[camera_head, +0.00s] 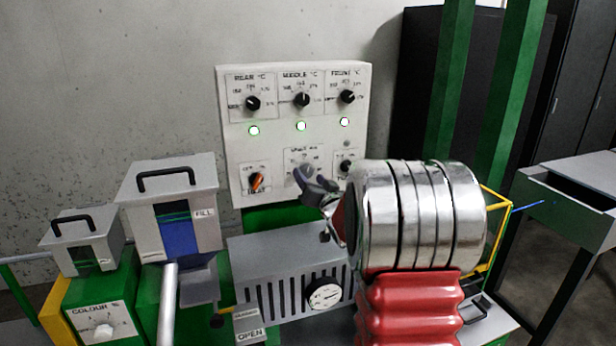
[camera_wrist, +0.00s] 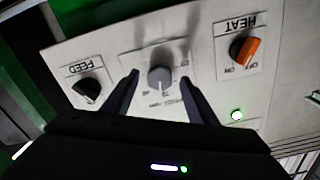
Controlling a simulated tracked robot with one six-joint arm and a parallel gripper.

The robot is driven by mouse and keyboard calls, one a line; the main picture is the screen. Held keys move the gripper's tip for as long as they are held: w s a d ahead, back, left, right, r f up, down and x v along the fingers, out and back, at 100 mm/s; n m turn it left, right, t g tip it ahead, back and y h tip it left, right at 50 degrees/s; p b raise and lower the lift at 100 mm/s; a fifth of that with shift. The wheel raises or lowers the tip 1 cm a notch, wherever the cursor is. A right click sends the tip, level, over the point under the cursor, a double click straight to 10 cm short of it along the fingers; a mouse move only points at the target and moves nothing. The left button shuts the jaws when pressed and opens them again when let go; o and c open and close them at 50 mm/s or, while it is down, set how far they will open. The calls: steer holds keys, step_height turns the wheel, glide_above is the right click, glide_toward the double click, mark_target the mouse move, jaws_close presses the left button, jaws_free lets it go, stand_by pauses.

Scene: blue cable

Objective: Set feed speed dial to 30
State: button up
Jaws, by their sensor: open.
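On the white control panel (camera_head: 225,135), my open gripper (camera_head: 314,180) is at the middle of the bottom row. In the wrist view my gripper (camera_wrist: 160,77) has one finger on each side of a grey dial (camera_wrist: 160,79), with gaps between fingers and dial. The small print around this dial is too blurred to read, so its setting cannot be told. A black knob (camera_wrist: 88,89) labelled FEED sits to its left in the wrist view, which shows the panel roughly upside down. In the head view the black knob (camera_head: 346,166) is right of my gripper.
An orange HEAT switch (camera_wrist: 245,48) sits on the dial's other side. A grey slotted housing (camera_head: 285,255) with a gauge (camera_head: 325,295) lies below. A COLOUR dial (camera_head: 103,331) is at lower left.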

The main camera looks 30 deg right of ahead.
steer(key=shift+x, duration=1.1)
steer(key=shift+c, duration=0.3)
steer(key=c, duration=1)
steer(key=shift+n, duration=1.3)
steer(key=o, duration=1.1)
steer(key=shift+c, duration=0.2)
